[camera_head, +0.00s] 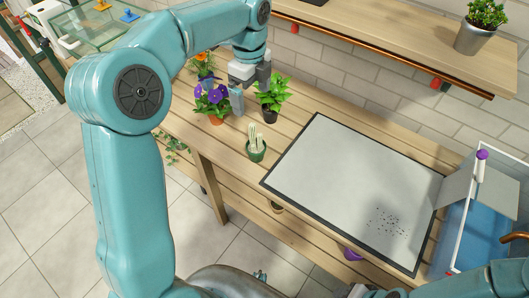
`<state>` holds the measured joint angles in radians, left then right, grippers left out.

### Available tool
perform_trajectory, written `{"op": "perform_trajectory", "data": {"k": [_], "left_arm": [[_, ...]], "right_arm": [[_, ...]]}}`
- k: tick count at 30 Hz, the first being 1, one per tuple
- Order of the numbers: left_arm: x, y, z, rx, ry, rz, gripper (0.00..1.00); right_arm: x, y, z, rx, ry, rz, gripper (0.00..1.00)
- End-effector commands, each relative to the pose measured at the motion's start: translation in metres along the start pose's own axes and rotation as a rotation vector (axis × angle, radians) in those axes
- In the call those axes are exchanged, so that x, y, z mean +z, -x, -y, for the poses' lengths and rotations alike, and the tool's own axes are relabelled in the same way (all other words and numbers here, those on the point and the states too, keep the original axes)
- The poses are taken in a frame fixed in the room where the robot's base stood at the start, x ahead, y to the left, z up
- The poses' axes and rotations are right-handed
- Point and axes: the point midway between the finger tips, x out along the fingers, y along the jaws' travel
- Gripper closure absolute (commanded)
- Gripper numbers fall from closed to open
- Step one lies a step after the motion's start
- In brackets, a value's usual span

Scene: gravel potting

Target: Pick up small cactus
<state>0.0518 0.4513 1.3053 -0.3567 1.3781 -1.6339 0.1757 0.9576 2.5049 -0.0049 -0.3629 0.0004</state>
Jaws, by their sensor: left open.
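The small cactus (257,140) is pale, with several upright stems, and stands in a dark green pot (256,154) on the wooden table, left of the grey mat. My left gripper (248,92) is open above the table, behind the cactus and apart from it, between the purple-flowered plant and the leafy green plant. Its jaws hold nothing that I can see. My right arm shows only in part at the bottom right corner, and I cannot make out its jaws there.
A purple-flowered plant (212,98) and a leafy green plant (273,92) stand close to my left gripper. A grey mat (340,180) with dark specks covers the table's right part. A blue-white bin (475,235) is at right. A shelf (400,45) runs along the wall.

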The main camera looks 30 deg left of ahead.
Motion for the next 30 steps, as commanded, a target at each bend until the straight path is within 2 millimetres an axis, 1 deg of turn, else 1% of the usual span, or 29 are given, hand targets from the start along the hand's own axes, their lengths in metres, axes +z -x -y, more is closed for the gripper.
{"op": "perform_trajectory", "data": {"k": [1, 5, 8, 13, 18, 21, 26, 29, 30], "left_arm": [[-0.001, -0.021, 0.002, 0.001, 0.0, 0.0, 0.02], [-0.01, -0.033, 0.016, 0.009, 0.0, 0.006, 0.02], [-0.011, -0.046, 0.017, 0.013, 0.001, 0.007, 0.02], [-0.003, -0.084, 0.006, 0.006, 0.001, 0.0, 0.02], [-0.006, -0.12, 0.01, 0.01, 0.0, 0.003, 0.02], [-0.006, -0.133, 0.012, 0.01, 0.001, 0.005, 0.02], [-0.003, -0.142, 0.005, 0.003, 0.0, 0.001, 0.02], [-0.003, -0.157, 0.002, 0.006, 0.001, 0.001, 0.02], [-0.004, -0.164, 0.002, 0.007, 0.001, 0.002, 0.02]], "right_arm": [[-0.004, -0.019, -0.008, 0.0, 0.0, 0.0, 0.57], [-0.018, -0.027, -0.018, -0.005, -0.003, 0.007, 0.57], [-0.023, -0.027, -0.02, -0.007, -0.004, 0.008, 0.57], [-0.019, -0.027, -0.016, -0.001, 0.0, -0.001, 0.57], [-0.022, -0.029, -0.017, -0.004, -0.002, 0.004, 0.57], [-0.023, -0.029, -0.018, -0.005, -0.003, 0.007, 0.57], [-0.018, -0.028, -0.014, -0.002, -0.001, 0.001, 0.57], [-0.017, -0.025, -0.014, -0.003, -0.001, 0.001, 0.57], [-0.017, -0.024, -0.014, -0.004, -0.001, 0.002, 0.57]]}}
